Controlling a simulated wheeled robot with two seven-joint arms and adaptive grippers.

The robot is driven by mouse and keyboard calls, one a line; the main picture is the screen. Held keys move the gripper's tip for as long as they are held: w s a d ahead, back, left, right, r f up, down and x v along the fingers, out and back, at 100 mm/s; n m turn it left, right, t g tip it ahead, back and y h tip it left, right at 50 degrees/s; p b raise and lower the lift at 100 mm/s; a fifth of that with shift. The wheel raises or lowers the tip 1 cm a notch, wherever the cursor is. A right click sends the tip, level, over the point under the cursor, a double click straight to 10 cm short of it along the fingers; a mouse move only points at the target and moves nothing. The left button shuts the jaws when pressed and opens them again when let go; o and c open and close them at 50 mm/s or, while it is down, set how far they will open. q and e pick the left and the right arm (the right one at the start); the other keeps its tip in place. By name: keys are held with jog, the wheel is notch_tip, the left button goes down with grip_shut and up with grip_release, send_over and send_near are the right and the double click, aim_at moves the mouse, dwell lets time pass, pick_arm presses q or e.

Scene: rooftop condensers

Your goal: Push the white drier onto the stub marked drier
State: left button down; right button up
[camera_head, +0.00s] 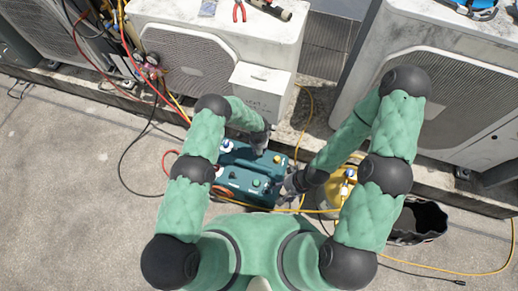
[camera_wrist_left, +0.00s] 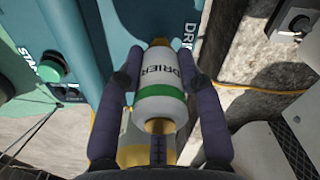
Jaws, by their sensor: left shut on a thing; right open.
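The white drier (camera_wrist_left: 160,75) shows in the left wrist view, with a green band, black DRIER lettering and brass ends. My left gripper (camera_wrist_left: 158,88) is shut around its sides; in the head view this gripper (camera_head: 261,140) is at the upper right of the teal unit (camera_head: 235,178). The drier's far brass end points at the teal panel (camera_wrist_left: 120,25), beside partly covered lettering beginning DRI. The drier hides the stub, so I cannot tell whether they touch. My right gripper (camera_head: 290,187) is open at the unit's right side.
A yellow cylinder (camera_head: 328,196) and a black bucket (camera_head: 418,219) stand to the right. Hoses and a yellow cable cross the floor.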

pick_arm(q)
jog(key=shift+f, duration=1.3)
dwell(1.9)
jog(key=c, duration=0.7)
grip_release()
jog(key=shift+c, duration=0.2)
jog(key=shift+r+p, duration=2.05)
jog(key=shift+r, duration=1.7)
